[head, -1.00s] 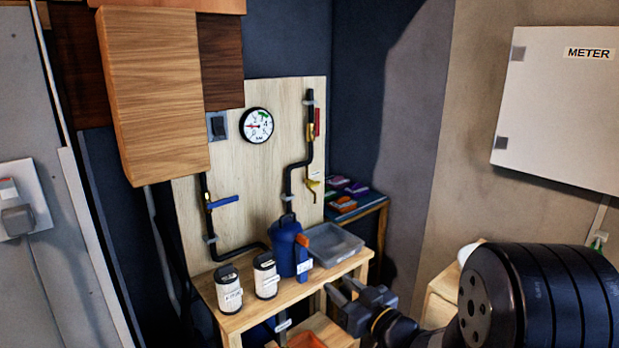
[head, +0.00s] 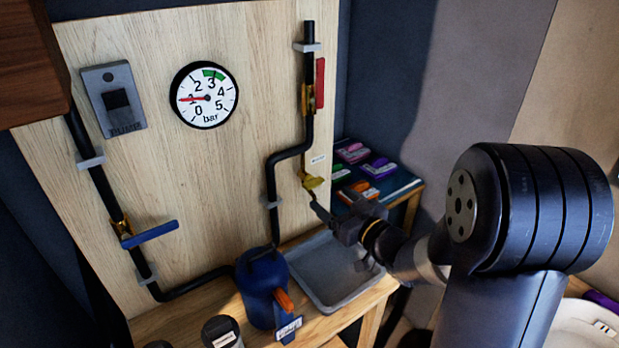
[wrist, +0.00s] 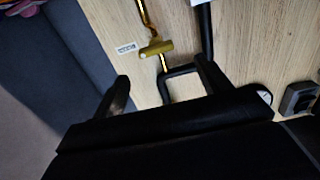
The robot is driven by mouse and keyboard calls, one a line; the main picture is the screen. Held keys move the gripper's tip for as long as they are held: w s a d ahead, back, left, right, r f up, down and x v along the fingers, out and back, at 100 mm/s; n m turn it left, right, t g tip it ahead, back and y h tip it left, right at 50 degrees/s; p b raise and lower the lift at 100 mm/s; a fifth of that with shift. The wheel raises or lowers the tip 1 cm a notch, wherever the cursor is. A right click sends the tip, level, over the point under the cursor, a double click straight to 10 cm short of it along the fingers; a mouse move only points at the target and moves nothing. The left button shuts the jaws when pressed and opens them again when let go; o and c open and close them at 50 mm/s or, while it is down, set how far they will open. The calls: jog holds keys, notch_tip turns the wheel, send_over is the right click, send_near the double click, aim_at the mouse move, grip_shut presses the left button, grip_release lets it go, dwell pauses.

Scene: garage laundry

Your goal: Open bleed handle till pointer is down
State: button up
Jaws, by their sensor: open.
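A small yellow handle (head: 313,181) sits on the lower end of a thin brass branch below the right-hand black pipe. A small label is beside it, too small to read. In the wrist view the yellow handle (wrist: 156,48) lies crosswise, ahead of and between my fingers. A round bar gauge (head: 205,95) hangs on the wooden board; its red pointer lies to the left, near 1. My gripper (head: 340,212) is open and empty, just below and right of the yellow handle, apparently not touching it. In the wrist view my gripper (wrist: 160,85) shows both fingers spread.
A red handle (head: 320,83) is higher on the same pipe; a blue handle (head: 150,234) is on the left pipe. A grey tray (head: 325,268) and blue canister (head: 262,285) stand below on the bench. A pump switch (head: 113,100) is at left, and a shelf with coloured packs (head: 362,190) behind.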

aim_at(311, 179)
jog(key=p+x, duration=0.1)
jog(key=x, duration=0.9)
jog(key=shift+w+p, duration=0.3)
jog(key=shift+w, duration=0.2)
jog(key=shift+c, duration=0.4)
jog(key=c, duration=0.9)
